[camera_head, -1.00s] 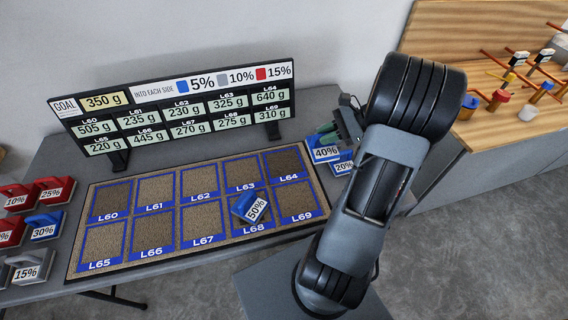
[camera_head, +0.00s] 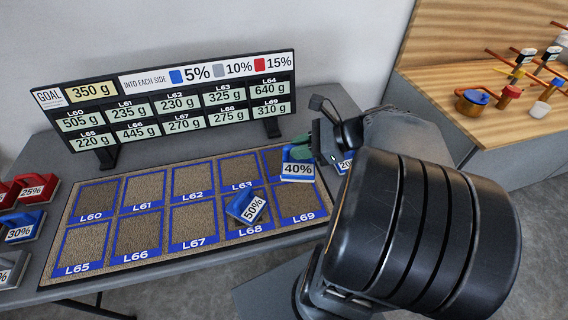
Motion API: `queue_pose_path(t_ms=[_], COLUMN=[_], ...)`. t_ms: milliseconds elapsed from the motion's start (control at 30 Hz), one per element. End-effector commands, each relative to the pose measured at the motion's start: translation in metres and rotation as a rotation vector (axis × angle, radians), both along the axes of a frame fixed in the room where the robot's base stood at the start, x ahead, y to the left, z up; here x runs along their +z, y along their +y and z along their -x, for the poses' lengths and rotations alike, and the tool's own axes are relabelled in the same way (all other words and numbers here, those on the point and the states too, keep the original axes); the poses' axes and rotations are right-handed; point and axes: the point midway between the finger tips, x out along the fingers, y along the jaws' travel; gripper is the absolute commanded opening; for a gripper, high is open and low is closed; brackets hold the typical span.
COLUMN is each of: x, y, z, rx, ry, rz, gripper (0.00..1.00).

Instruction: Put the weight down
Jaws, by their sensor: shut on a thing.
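My gripper (camera_head: 303,150) is at the right end of the mat, with green fingers shut on the blue 40% weight (camera_head: 297,168). The weight is over or on the L64 square and hides most of it; I cannot tell whether it touches the mat (camera_head: 158,266). Its label faces the camera. Another blue weight marked 50% (camera_head: 247,207) sits tilted between the L63 and L68 squares. A third weight marked 20% (camera_head: 345,164) is partly hidden behind my arm, right of the mat.
A sign board (camera_head: 170,105) with gram readings stands behind the mat. Red 25% (camera_head: 37,188), blue 30% (camera_head: 22,226) and grey weights (camera_head: 10,268) sit at the left edge. A wooden rack (camera_head: 480,85) with pegs stands at the right. Most mat squares are clear.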

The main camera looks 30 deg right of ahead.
Motion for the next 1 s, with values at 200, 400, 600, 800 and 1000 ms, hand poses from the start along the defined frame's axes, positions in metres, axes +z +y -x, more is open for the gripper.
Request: queue_pose_path(t_ms=[200, 400, 600, 800, 1000], x=[-0.012, -0.035, -0.065, -0.089, -0.096], y=[-0.004, -0.013, -0.022, -0.027, -0.028], z=[-0.018, -0.066, -0.106, -0.127, -0.134], rx=[-0.069, -0.067, -0.07, -0.071, -0.07], ry=[0.018, 0.025, 0.025, 0.021, 0.019], rz=[-0.011, -0.016, -0.015, -0.012, -0.012], gripper=[0.0, 0.0, 0.0, 0.0, 0.0])
